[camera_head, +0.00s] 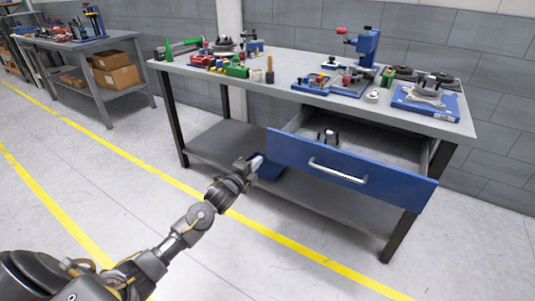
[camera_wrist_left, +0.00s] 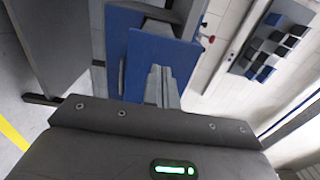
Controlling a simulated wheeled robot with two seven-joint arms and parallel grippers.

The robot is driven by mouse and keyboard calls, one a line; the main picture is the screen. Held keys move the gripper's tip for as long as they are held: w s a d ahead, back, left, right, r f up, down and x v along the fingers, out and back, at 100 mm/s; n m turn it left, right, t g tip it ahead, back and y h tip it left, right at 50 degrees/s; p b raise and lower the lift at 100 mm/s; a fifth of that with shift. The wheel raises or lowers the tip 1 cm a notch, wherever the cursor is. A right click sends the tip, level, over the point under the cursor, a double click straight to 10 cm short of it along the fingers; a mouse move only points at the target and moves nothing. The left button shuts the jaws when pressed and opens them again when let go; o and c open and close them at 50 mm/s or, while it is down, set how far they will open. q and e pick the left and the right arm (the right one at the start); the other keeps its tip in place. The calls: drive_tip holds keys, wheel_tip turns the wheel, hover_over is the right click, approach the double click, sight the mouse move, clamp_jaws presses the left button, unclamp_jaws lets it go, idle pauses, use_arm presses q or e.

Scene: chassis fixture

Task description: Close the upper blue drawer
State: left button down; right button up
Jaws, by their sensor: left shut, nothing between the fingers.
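The upper blue drawer (camera_head: 390,188) under the workbench is pulled out, with its interior showing. Its front carries a pale bar handle (camera_head: 338,171), and a small dark object (camera_head: 328,136) lies inside. My left gripper (camera_head: 257,160) is shut and empty, just left of the drawer front's left end and clear of the handle. A smaller blue piece (camera_head: 272,172) shows below the drawer beside my gripper; I cannot tell what it is. In the left wrist view my shut fingers (camera_wrist_left: 162,85) overlap a blue panel (camera_wrist_left: 175,52); contact cannot be told. My right gripper is not in view.
The workbench top (camera_head: 290,88) holds tools, a blue press (camera_head: 366,46) and several small parts. A lower shelf (camera_head: 225,145) spans the bench legs. A second bench (camera_head: 75,42) with cardboard boxes (camera_head: 117,77) stands back left. The floor in front is clear.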

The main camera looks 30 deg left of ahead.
sight(272, 148)
use_arm(q)
drive_tip(key=w, duration=0.6)
drive_tip(key=shift+w+d, duration=0.2)
drive_tip(key=shift+w, duration=0.45)
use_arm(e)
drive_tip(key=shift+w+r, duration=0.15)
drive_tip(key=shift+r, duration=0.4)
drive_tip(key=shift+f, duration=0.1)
